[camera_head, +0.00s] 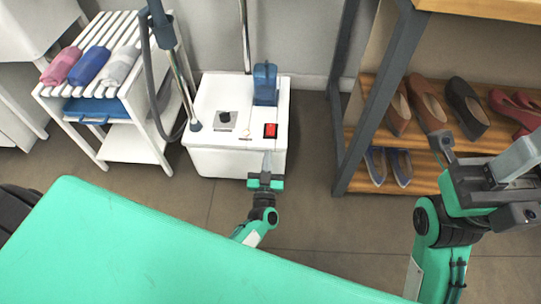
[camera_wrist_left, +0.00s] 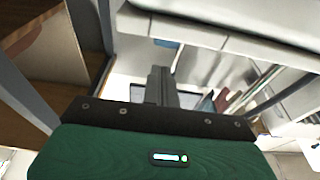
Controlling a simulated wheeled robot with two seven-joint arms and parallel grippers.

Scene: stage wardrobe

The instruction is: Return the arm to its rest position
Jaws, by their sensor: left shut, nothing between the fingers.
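My left gripper (camera_head: 267,160) is near the middle of the head view, reaching out beyond my green body. Its fingers are together and empty. They point at the front of a white steamer-like unit (camera_head: 205,160), just below its red switch (camera_head: 270,131); I cannot tell whether they touch it. In the left wrist view the shut fingers (camera_wrist_left: 160,85) stand out past the dark green gripper body. My right arm is at the right edge of the head view, with its gripper end (camera_head: 485,172) in front of the shoe rack; its finger opening is unclear.
A white slatted stand (camera_head: 150,145) with rolled towels (camera_head: 90,66) is at left. A hose (camera_head: 147,75) and poles rise by the unit, with a blue tank (camera_head: 265,82) on top. A shoe rack (camera_head: 350,140) is at right. Grey floor (camera_head: 310,205) lies clear between.

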